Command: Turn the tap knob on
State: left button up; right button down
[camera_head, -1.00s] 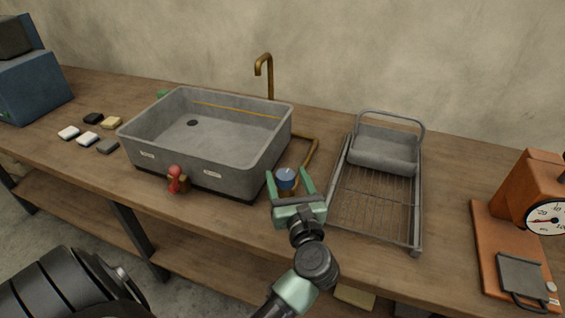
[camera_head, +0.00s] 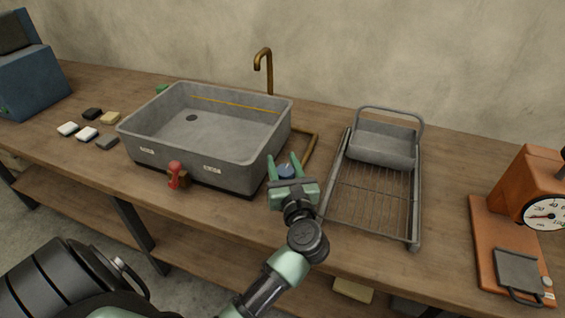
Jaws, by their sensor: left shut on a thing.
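A blue round knob (camera_head: 286,172) with a pale mark on top sits on the bench just right of the sink's front right corner. My left gripper (camera_head: 284,160) has its green fingers on either side of the knob and is shut on it; the fingers and palm hide part of the knob. A brass tap spout (camera_head: 269,68) rises behind the grey sink (camera_head: 208,142). A brass pipe (camera_head: 309,150) runs along the sink's right side toward the knob. No water shows at the spout. My right gripper is not in view.
A red knob-like piece (camera_head: 174,174) stands at the sink's front. A wire rack with a grey tray (camera_head: 383,150) lies close on the right of my gripper. An orange dial scale (camera_head: 490,245) is farther right. Small blocks (camera_head: 87,134) lie left of the sink.

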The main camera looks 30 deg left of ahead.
pick_arm(q)
jog(key=shift+w+d+m+t+h+p, duration=0.1)
jog(key=shift+d+m+t+h+p, duration=0.3)
jog(key=shift+m+t+h+p, duration=1.2)
jog(key=shift+w+d+m+t+h+p, duration=0.15)
jog(key=shift+d+m+t+h+p, duration=0.35)
jog(key=shift+m+h, duration=2.05)
jog(key=shift+w+d+m+t+h+p, duration=0.2)
jog(key=shift+m+t+h+p, duration=0.8)
jog(key=shift+h, duration=2.05)
jog(key=shift+s+d+h, duration=0.1)
jog(key=shift+h, duration=0.2)
jog(key=o, duration=1.4)
jog(key=shift+c, duration=0.2)
